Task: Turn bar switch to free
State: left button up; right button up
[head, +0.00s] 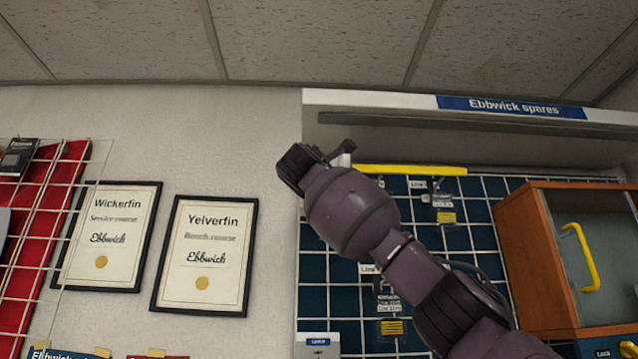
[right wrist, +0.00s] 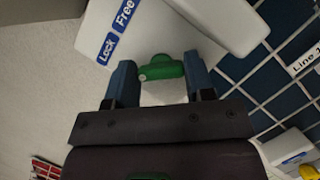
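The green bar switch (right wrist: 161,68) sits on a white box (right wrist: 215,22) in the right wrist view. Beside it on the box are blue labels reading Lock (right wrist: 107,48) and Free (right wrist: 126,13). My right gripper (right wrist: 160,72) is open, with its two blue fingers apart, one at each end of the green bar. I cannot tell whether either finger touches it. In the head view my right arm rises from the bottom right, and its dark wrist end is at the left edge of the blue grid panel. The switch cannot be made out there. My left gripper is not in view.
The blue grid panel (head: 313,270) hangs under a shelf (head: 375,101) marked Ebbwick spares. A wooden cabinet (head: 545,255) with a yellow handle (head: 580,258) stands right. A yellow bar (head: 425,170) lies behind my arm. Two framed certificates (head: 204,257) hang left.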

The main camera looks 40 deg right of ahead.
jog(key=shift+m, duration=0.4)
jog(key=shift+m+g+y+p, duration=0.15)
jog(key=shift+m+g+y, duration=0.6)
jog(key=shift+m, duration=1.95)
jog(key=shift+m+g+y+p, duration=0.15)
jog(key=shift+m+g+y, duration=0.6)
jog(key=shift+m, duration=1.95)
jog(key=shift+m+g+y+p, duration=0.15)
jog(key=shift+m+g+y, duration=0.25)
jog(key=shift+m+y, duration=1.5)
jog(key=shift+m+h, duration=0.7)
jog(key=shift+m, duration=0.2)
jog(key=o, duration=0.6)
jog(key=shift+o, duration=0.2)
jog(key=shift+r, duration=0.1)
jog(key=b+v, duration=0.1)
jog(key=v, duration=1)
jog(key=shift+b, duration=0.4)
